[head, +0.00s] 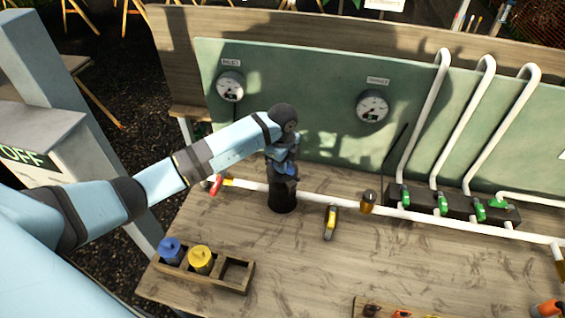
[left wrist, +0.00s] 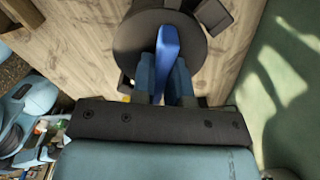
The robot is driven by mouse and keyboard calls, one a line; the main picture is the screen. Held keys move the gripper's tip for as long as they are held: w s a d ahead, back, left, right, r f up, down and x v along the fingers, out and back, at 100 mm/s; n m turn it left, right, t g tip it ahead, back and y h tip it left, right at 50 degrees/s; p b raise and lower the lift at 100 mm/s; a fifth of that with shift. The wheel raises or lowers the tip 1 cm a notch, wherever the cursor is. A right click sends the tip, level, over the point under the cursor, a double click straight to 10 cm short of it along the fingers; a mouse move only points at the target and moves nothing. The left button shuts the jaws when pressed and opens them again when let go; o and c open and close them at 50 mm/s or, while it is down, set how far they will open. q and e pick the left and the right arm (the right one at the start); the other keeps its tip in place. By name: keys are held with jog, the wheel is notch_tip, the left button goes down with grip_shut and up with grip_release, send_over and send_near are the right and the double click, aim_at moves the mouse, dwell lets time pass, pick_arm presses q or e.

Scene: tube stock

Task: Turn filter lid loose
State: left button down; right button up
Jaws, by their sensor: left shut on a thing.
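The filter housing (head: 282,200) is a dark upright cylinder on the white pipe line at the middle of the bench. In the left wrist view its lid is a dark round disc (left wrist: 130,38) with a raised blue bar (left wrist: 167,48) across it. My left gripper (head: 287,168) is above the housing, pointing down. Its two fingers (left wrist: 163,82) are shut on the blue bar, one on each side. The fingers and wrist hide much of the lid in the head view. My right gripper is in neither view.
A wooden tray (head: 207,279) at front left holds a blue cartridge (head: 171,251) and a yellow cartridge (head: 201,261); its right compartment is empty. A red-handled valve (head: 215,185) is left of the housing, a yellow handle (head: 330,222) right. A green gauge panel (head: 300,85) stands behind.

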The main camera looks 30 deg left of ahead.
pick_arm(q)
jog(key=n, duration=0.3)
jog(key=c, duration=1.1)
grip_release()
jog(key=shift+o, duration=0.2)
